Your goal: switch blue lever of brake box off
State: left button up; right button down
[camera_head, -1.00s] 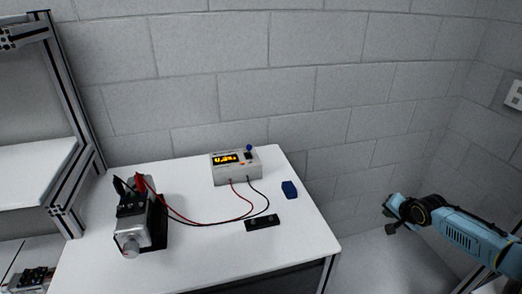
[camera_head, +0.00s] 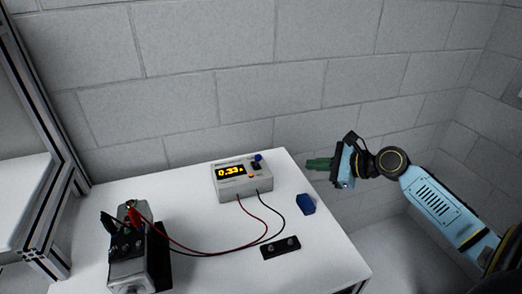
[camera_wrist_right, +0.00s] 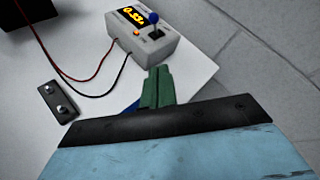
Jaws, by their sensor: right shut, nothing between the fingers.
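The brake box (camera_head: 241,180) is a light grey box with a lit yellow display, standing at the back of the white table. Its blue lever (camera_head: 258,157) has a round knob and sticks up at the box's right end. In the right wrist view the box (camera_wrist_right: 155,50) is at the top and the blue lever (camera_wrist_right: 152,17) stands above it. My right gripper (camera_head: 310,163) has green fingers, shut and empty, right of the box and apart from it. In the wrist view the fingers (camera_wrist_right: 157,75) point towards the box. My left gripper is out of view.
A motor unit (camera_head: 130,250) with red and black clips is at the table's front left, wired to the box. A blue block (camera_head: 306,204) and a black strip with two studs (camera_head: 281,248) lie on the table (camera_head: 215,275). A grey block wall is behind.

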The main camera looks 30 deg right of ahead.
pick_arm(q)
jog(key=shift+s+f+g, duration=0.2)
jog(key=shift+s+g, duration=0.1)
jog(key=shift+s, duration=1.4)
pick_arm(e)
send_near(257, 160)
jog(key=shift+w+a+f, duration=0.1)
jog(key=shift+w+f, duration=0.5)
jog(key=shift+w, duration=0.3)
jog(key=shift+w+a+f, duration=0.1)
jog(key=shift+w+f, duration=0.5)
jog(key=shift+w, duration=0.25)
jog(key=shift+w+a+f, duration=0.1)
jog(key=shift+w+f, duration=0.5)
jog(key=shift+w, duration=0.3)
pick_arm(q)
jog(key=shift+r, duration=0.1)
